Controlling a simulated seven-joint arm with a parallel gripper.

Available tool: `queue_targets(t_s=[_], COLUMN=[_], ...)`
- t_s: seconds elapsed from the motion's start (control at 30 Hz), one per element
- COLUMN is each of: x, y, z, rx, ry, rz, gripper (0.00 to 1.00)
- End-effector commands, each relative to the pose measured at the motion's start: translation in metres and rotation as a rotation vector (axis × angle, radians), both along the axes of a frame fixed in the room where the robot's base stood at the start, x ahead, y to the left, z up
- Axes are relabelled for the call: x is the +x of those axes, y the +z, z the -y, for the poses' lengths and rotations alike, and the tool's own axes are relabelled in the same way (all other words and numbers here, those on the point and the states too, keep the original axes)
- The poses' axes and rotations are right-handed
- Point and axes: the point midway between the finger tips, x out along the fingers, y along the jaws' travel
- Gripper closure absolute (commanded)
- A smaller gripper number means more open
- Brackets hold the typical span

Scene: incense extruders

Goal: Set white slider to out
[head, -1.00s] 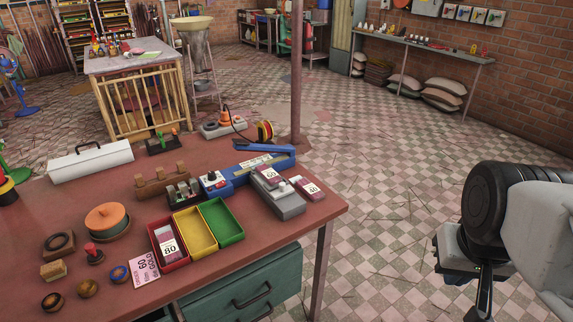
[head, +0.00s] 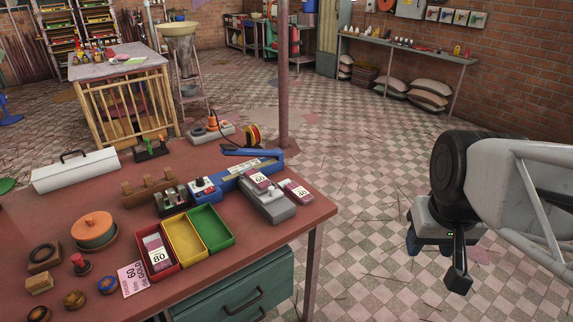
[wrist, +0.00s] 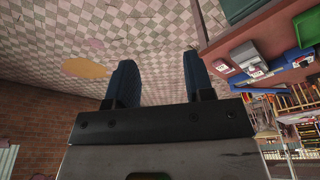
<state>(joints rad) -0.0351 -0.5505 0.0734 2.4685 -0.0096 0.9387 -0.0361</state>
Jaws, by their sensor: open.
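My gripper (head: 440,246) hangs at the right of the head view, over the tiled floor and well away from the bench. In the wrist view my gripper (wrist: 160,66) shows two dark blue fingers spread apart with nothing between them. A blue device with a white top and dark knob (head: 203,188) stands mid-bench. Beside it a dark block with several pale levers (head: 172,198) faces the front. A grey device (head: 268,204) with a card marked 60 lies to the right. I cannot tell which part is the white slider or its setting.
Red (head: 172,268), yellow (head: 186,236) and green (head: 211,227) trays sit at the bench's front edge. A card marked 40 (head: 295,190) lies near the right corner. A pole (head: 283,110) rises behind the bench.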

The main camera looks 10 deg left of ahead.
Motion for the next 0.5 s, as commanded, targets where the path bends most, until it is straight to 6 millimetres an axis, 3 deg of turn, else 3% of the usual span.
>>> queue_targets(t_s=[0.5], x=[0.108], y=[0.009], z=[-0.053], rx=[-0.027], ry=[0.235], rz=[-0.053], gripper=[0.52])
